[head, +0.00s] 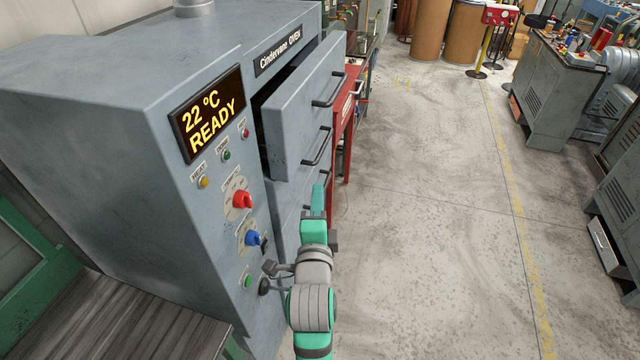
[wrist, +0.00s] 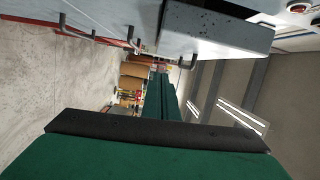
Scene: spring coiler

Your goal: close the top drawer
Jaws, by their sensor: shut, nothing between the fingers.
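The grey oven's top drawer (head: 297,105) stands partly pulled out, with a dark gap behind its front. Its dark bar handle (head: 330,90) faces the aisle. In the wrist view a protruding grey drawer (wrist: 215,30) with a dark handle (wrist: 187,62) hangs at the top, apart from my fingers. My gripper (head: 318,188) is shut and empty, below and in front of the drawers in the head view, pointing away along the oven front. Its green fingers also show in the wrist view (wrist: 160,85). I see no contact with the drawer.
The oven's control panel (head: 228,185) has a red knob (head: 242,200) and a blue knob (head: 251,238). Lower drawer handles (head: 317,148) stick out near my arm. A red stand (head: 343,135) is just beyond the oven. The floor (head: 430,200) to the right is clear.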

